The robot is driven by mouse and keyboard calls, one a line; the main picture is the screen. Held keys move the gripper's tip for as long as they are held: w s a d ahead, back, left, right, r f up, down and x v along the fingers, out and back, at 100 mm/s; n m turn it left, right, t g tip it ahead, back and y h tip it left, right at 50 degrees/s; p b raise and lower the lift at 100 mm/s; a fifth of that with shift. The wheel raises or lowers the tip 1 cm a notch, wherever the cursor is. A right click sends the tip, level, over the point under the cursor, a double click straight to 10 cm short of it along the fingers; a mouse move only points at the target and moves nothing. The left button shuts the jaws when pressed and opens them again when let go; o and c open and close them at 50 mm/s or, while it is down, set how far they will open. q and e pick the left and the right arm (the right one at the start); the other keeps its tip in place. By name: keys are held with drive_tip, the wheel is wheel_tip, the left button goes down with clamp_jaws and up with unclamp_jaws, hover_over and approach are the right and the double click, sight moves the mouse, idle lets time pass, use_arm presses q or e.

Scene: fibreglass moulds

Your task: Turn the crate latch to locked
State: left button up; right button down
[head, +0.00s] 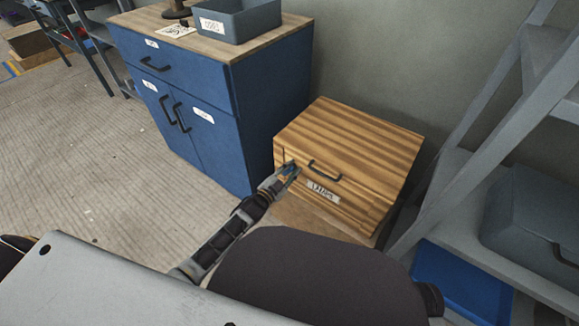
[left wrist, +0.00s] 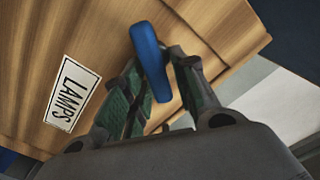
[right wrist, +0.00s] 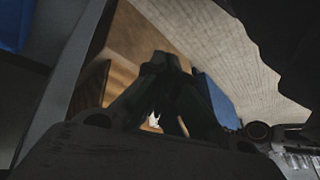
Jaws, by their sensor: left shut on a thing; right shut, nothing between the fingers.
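The wooden crate (head: 352,140) has a dark handle (head: 324,170) and a white label (head: 323,190) reading LAMPS on its front. It also fills much of the left wrist view (left wrist: 100,35). The latch is a blue rounded bar (left wrist: 149,58) on the crate front; in the left wrist view it lies slightly tilted from upright. My left gripper (head: 288,174) is at the left part of the crate front, its fingers (left wrist: 158,85) closed around the latch's lower part. My right gripper (right wrist: 165,66) is shut and empty; the head view does not show it.
A blue cabinet (head: 205,95) with a grey bin (head: 236,20) on top stands left of the crate. Grey shelving (head: 480,120) with a blue tray (head: 462,278) and a grey case (head: 535,225) is at the right. The floor (head: 80,140) at left is open.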

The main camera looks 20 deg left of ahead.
use_arm(q)
drive_tip(key=m, duration=0.3)
drive_tip(key=shift+s+d+f+p, duration=0.1)
drive_tip(key=shift+d+p, duration=0.1)
drive_tip(key=shift+p, duration=0.15)
drive_tip(key=m, duration=0.2)
drive_tip(key=shift+d+f+m, duration=0.15)
drive_tip(key=shift+f+m, duration=0.1)
drive_tip(key=shift+m, duration=0.05)
drive_tip(key=m, duration=0.2)
drive_tip(key=shift+f+m, duration=0.2)
drive_tip(key=shift+m, duration=0.2)
drive_tip(key=m, duration=0.1)
drive_tip(key=m+b, duration=0.1)
drive_tip(key=m, duration=0.1)
drive_tip(key=shift+s+d+f, duration=0.1)
drive_tip(key=shift+f, duration=0.15)
use_arm(e)
drive_tip(key=shift+s, duration=0.25)
drive_tip(key=shift+w+r, duration=0.1)
drive_tip(key=shift+w, duration=0.1)
use_arm(q)
drive_tip(key=o, duration=0.8)
